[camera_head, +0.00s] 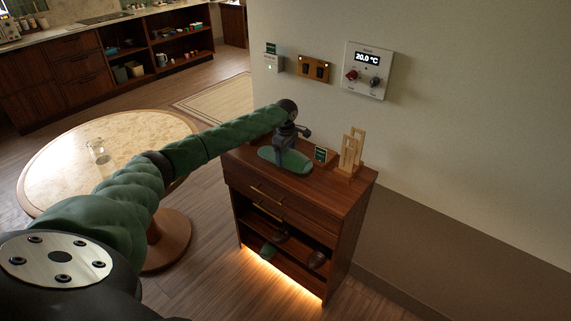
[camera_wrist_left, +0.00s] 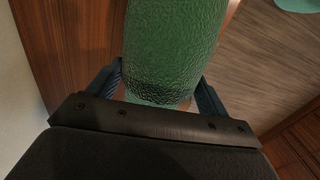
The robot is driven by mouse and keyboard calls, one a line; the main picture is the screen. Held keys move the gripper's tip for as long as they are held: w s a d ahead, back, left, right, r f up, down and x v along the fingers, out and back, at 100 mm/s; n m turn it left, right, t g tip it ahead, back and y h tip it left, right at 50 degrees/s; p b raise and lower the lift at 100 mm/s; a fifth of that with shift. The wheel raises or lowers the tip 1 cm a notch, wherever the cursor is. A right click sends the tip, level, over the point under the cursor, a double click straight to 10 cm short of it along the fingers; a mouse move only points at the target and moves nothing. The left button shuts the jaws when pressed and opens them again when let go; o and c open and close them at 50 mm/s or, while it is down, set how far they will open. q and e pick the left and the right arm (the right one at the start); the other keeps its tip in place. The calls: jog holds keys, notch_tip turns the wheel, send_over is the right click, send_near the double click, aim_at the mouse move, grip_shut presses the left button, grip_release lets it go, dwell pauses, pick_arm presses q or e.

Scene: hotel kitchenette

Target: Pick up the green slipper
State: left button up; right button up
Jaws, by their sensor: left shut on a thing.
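The green slipper is between my left fingers. In the left wrist view the green slipper (camera_wrist_left: 172,45) is a textured dark green shape running away from the jaws. In the head view the slipper (camera_head: 298,165) shows as a long green shape at the top of the wooden cabinet. My left gripper (camera_head: 285,149) is over it, and in the wrist view its fingers (camera_wrist_left: 160,88) close on both sides of it. I cannot tell whether the slipper touches the cabinet top. My right gripper is not in view.
The wooden cabinet (camera_head: 347,193) has a small dark sign (camera_head: 321,156) and a wooden stand (camera_head: 351,152) on top. Its lower shelves hold footwear, including a green item (camera_head: 268,249). A round table (camera_head: 60,170) with a glass (camera_head: 98,151) stands left. The wall closes off the right.

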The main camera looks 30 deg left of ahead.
pick_arm(q)
jog(key=s+d+r+b, duration=0.3)
jog(key=d+r, duration=0.3)
jog(key=d, duration=0.5)
jog(key=shift+s+r, duration=0.4)
jog(key=shift+s, duration=0.15)
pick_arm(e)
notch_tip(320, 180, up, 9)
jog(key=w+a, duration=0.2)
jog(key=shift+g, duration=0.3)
pick_arm(q)
jog(key=s+d+f+m, duration=0.1)
jog(key=s+d+m, duration=0.6)
jog(key=d, duration=0.3)
jog(key=s+d+f+m, duration=0.1)
jog(key=s+d+m, duration=0.6)
jog(key=d+m, duration=0.2)
jog(key=shift+s+d+m, duration=0.35)
jog(key=shift+m, duration=0.25)
jog(key=shift+o, duration=0.2)
jog(key=s+d+f+m, duration=0.1)
jog(key=s+d+f, duration=0.1)
jog(key=s, duration=0.3)
jog(key=shift+d+f, duration=0.15)
jog(key=shift+f, duration=0.15)
jog(key=shift+s+f, duration=0.15)
jog(key=shift+f, duration=0.25)
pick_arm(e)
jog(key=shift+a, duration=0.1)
